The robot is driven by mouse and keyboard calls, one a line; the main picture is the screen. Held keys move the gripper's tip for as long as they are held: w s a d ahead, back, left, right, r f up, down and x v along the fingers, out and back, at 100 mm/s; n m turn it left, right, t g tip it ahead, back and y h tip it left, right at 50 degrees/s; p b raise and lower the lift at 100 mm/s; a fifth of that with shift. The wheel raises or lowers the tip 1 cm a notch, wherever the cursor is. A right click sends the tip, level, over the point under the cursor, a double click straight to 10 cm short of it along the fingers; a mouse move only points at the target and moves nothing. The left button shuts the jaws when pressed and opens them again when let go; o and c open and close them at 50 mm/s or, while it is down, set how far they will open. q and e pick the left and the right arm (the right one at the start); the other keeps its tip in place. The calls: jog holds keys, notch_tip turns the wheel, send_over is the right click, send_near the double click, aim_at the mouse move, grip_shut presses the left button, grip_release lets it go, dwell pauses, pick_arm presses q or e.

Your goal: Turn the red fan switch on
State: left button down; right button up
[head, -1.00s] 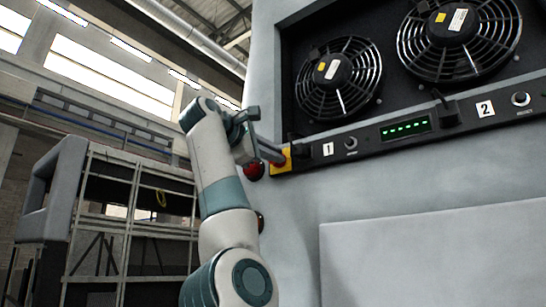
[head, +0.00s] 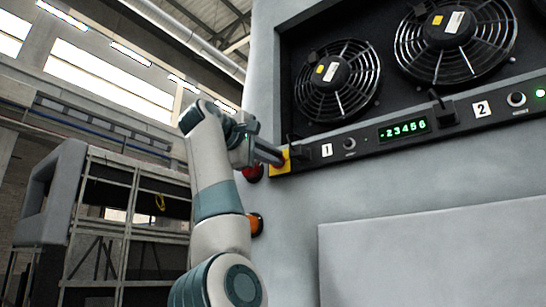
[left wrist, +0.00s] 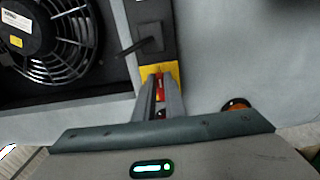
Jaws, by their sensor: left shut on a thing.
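The red fan switch (left wrist: 160,88) sits on a yellow plate (left wrist: 148,71) at the end of the black control strip. In the left wrist view it shows as a small red strip between the two fingers of my left gripper (left wrist: 161,78), which is shut on it. In the head view my left gripper (head: 280,160) reaches to the yellow plate (head: 292,154) at the strip's left end; the fingers hide most of the switch there. My right gripper is not in view.
Two round fans (head: 338,81) (head: 457,42) sit above the control strip, with a lit green display (head: 404,130) and a green lamp (head: 540,93). A red dome (head: 253,172) and an orange dome (head: 257,224) are close to my arm. A metal rack (head: 128,220) stands left.

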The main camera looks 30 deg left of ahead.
pick_arm(q)
jog(key=c, duration=1.8)
grip_release()
jog(key=shift+f, duration=0.1)
jog(key=shift+s, duration=0.15)
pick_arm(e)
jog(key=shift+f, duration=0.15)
